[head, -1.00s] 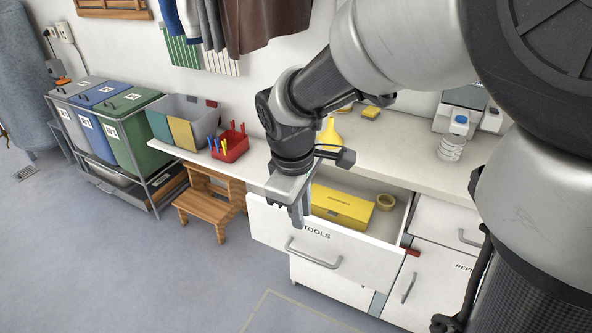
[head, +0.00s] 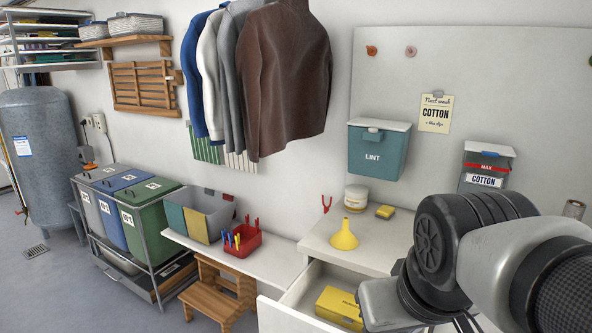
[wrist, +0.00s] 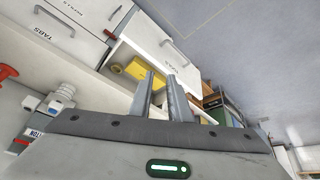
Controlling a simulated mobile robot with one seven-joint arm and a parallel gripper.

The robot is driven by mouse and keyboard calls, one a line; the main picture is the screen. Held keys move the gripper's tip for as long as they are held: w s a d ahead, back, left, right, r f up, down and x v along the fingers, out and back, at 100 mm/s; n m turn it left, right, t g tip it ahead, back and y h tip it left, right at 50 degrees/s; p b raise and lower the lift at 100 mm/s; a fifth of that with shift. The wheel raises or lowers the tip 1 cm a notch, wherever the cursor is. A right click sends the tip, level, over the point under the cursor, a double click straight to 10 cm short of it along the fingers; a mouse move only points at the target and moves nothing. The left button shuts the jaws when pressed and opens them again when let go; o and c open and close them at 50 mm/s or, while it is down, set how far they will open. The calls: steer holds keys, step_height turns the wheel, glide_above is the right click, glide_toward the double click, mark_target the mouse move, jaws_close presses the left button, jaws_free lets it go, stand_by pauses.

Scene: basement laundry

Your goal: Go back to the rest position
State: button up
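My gripper (wrist: 161,78) shows in the wrist view with its two fingers apart and nothing between them. In the head view my arm fills the lower right, and the fingers are out of sight. The tools drawer (head: 292,318) stands pulled out below the counter, cut off by the frame's bottom edge. It also shows in the wrist view (wrist: 155,42). A yellow case (head: 338,307) lies inside it; in the wrist view the case (wrist: 138,69) appears just beyond and left of the fingertips.
A yellow funnel (head: 344,236), a white jar (head: 356,198) and a yellow sponge (head: 385,212) stand on the counter (head: 377,256). A teal lint bin (head: 378,152) hangs above. A red caddy (head: 243,246), grey bin (head: 222,212) and wooden step stool (head: 215,303) are left. Floor is clear at lower left.

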step_height(320, 180, up, 19)
steer(key=s+m+p, duration=0.1)
steer(key=p, duration=1.8)
steer(key=shift+s+d+r, duration=0.2)
steer(key=shift+s+d, duration=0.05)
